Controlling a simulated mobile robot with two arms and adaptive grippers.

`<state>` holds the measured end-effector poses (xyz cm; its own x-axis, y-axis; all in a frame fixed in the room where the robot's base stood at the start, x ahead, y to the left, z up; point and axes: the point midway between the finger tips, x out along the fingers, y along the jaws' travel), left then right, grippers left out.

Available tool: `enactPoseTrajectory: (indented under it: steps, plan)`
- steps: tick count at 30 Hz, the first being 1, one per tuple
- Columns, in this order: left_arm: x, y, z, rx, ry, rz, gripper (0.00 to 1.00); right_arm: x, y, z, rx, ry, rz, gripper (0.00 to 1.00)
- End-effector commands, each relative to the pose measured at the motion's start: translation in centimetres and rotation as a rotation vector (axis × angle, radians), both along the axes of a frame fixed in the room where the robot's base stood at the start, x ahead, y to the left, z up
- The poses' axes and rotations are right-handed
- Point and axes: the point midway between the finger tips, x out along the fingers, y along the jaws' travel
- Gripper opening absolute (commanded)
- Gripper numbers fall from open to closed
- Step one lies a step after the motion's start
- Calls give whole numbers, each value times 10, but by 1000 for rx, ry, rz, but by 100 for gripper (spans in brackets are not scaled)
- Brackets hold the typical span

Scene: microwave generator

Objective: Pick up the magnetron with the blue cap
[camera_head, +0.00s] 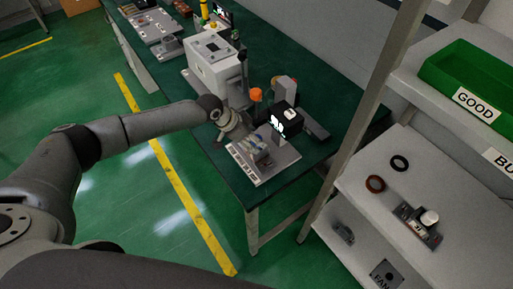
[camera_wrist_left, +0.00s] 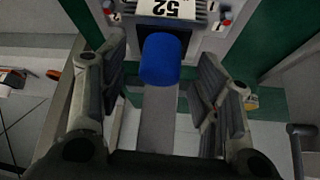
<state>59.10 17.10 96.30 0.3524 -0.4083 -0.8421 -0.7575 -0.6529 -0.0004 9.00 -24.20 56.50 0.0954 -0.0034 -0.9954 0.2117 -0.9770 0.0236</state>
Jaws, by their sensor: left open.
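The blue cap (camera_wrist_left: 165,60) shows in the left wrist view, with a grey flat piece (camera_wrist_left: 157,115) below it in the picture. My left gripper (camera_wrist_left: 161,66) is open, with one finger on each side of the cap. Gaps show between cap and fingers, so it is not clamped. In the head view my left gripper (camera_head: 234,124) is over the green workbench (camera_head: 225,172), beside a grey fixture (camera_head: 262,168). The blue cap cannot be made out there. Most of the magnetron's body is hidden or unclear. My right gripper is not in view.
A unit with a 52 label (camera_wrist_left: 172,8) is just beyond the cap. A white machine (camera_head: 214,62) stands behind my gripper on the bench. At right, a shelf rack (camera_head: 425,200) holds rings, parts and a green GOOD bin (camera_head: 465,75). A rack post (camera_head: 370,105) stands near the bench.

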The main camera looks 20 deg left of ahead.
Motion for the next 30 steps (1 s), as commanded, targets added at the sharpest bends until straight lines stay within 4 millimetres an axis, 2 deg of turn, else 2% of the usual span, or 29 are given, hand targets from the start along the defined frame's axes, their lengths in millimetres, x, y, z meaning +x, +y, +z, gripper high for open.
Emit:
enactPoseTrajectory:
  steps: [3,10,16,30]
  plan:
    - [0,0,0,0,0,0,57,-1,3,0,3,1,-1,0]
    - [0,0,0,0,0,1,28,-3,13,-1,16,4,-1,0]
    - [0,0,0,0,0,1,2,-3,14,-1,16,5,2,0]
    - [3,-1,5,-7,-9,2,0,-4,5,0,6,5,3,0]
